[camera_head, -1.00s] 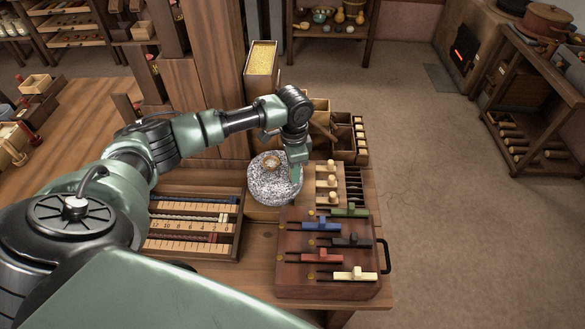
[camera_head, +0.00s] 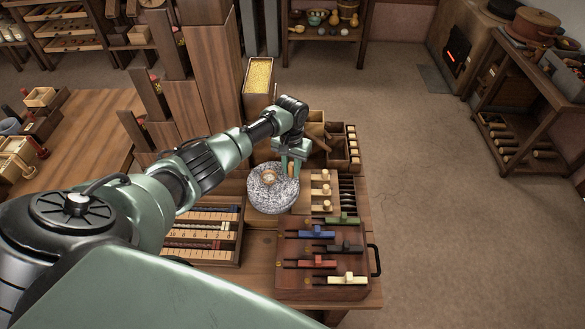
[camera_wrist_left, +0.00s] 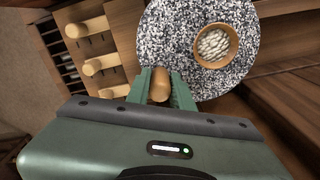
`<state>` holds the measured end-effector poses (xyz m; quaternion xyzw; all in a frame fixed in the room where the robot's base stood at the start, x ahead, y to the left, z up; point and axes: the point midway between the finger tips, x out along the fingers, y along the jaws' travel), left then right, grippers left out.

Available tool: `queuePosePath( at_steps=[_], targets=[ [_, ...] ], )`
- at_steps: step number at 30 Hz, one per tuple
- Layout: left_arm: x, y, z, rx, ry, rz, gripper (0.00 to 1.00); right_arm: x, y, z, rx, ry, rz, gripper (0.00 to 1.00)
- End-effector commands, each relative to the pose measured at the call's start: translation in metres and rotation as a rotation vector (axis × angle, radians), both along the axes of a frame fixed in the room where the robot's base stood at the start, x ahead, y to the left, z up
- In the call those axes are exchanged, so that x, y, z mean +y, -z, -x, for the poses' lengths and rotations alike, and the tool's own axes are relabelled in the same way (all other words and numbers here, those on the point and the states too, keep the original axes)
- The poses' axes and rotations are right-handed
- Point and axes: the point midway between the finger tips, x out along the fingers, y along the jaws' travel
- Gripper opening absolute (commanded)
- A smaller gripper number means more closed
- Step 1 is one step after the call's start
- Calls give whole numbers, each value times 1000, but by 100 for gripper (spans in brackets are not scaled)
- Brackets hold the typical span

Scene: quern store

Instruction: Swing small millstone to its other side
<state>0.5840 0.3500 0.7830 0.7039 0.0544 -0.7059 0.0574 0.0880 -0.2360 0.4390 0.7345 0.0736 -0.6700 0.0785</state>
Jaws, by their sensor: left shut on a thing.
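The small millstone (camera_head: 270,202) is a round, speckled grey stone on the workbench. At its middle is a wooden ring (camera_wrist_left: 229,44) with pale grains inside, seen in the left wrist view. My left gripper (camera_head: 290,166) is at the stone's far right edge in the head view, pointing down. Its fingers are shut around an upright wooden handle (camera_wrist_left: 160,86) at the stone's rim. The handle's lower end is hidden in the wrist view. My right gripper is in neither view.
A board with coloured sliders (camera_head: 325,279) stands in front on the right. A bead frame (camera_head: 202,240) lies left of the stone. A rack of wooden pegs (camera_head: 321,190) stands close on the right. A grain box (camera_head: 259,77) and wooden bins (camera_head: 337,150) stand behind.

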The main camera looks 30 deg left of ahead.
Motion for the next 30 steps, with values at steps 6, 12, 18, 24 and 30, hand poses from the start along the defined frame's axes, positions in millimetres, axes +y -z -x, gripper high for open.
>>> queuePosePath(
  at_steps=[6, 12, 18, 24, 30],
  targets=[
    [6, -2, -6, -5, -121, 2, 0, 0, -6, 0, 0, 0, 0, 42],
    [10, -2, -8, -5, -180, 1, 0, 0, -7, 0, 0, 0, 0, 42],
    [11, -2, -9, -6, -200, 0, 0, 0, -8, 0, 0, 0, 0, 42],
    [11, -2, -9, -7, -201, 0, 0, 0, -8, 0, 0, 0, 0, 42],
    [11, -2, -9, -8, -200, 0, 39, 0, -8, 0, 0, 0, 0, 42]
  ],
)
